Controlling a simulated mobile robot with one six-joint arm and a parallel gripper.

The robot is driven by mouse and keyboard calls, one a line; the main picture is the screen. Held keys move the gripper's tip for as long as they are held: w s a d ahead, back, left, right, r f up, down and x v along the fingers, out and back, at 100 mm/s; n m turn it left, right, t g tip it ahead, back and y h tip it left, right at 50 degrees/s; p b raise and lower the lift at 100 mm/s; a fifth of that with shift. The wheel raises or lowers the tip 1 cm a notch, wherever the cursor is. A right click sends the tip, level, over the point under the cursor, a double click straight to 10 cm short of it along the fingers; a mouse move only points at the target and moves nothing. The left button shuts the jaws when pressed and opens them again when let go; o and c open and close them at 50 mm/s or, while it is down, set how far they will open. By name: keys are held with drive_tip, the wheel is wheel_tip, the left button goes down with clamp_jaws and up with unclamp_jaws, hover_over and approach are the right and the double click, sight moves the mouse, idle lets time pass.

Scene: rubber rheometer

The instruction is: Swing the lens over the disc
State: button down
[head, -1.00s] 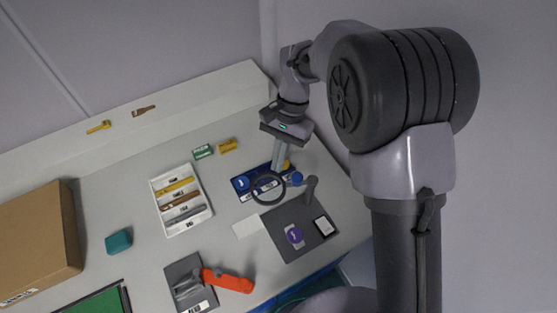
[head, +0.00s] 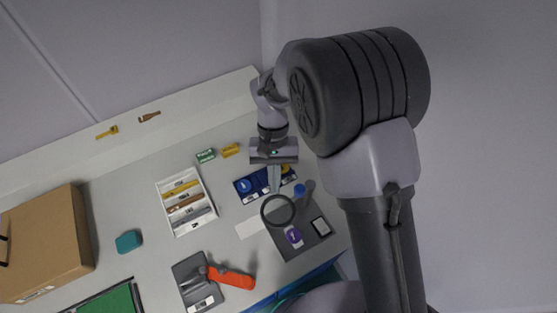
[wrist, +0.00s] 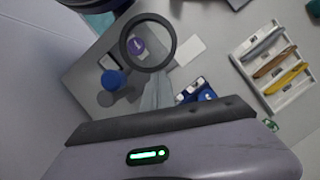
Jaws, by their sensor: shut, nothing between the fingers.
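The lens is a dark ring with a see-through middle (head: 263,213), on a stand with a blue knob (head: 299,190). The purple disc (head: 294,236) lies on a dark grey plate (head: 285,250). In the head view the ring is just up and left of the disc. In the wrist view the disc (wrist: 138,45) shows inside the ring (wrist: 172,46), left of its middle. My gripper (head: 275,190) is shut and empty, its fingertips beside the ring's upper edge. Whether they touch it I cannot tell. The gripper also shows in the wrist view (wrist: 157,88).
A blue tray (head: 243,196) is behind the lens. A white tray (head: 179,232) with several coloured sticks stands left. A grey block with an orange handle (head: 236,280) is at the front. A cardboard box (head: 45,245) and teal block (head: 128,241) are farther left.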

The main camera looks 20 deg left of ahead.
sight(281, 204)
drive_tip(key=shift+s+d+r+n+h+p, duration=0.1)
drive_tip(key=shift+s+d+n+h+p, duration=0.15)
drive_tip(key=shift+s+n, duration=0.3)
drive_tip(key=shift+s+d+n+h+p, duration=0.15)
drive_tip(key=shift+s+d+n+p, duration=0.2)
drive_tip(key=shift+n, duration=0.3)
drive_tip(key=shift+s+d+n+t+h+p, duration=0.3)
drive_tip(key=shift+s+d+n+t+p, duration=0.3)
drive_tip(key=shift+n, duration=0.6)
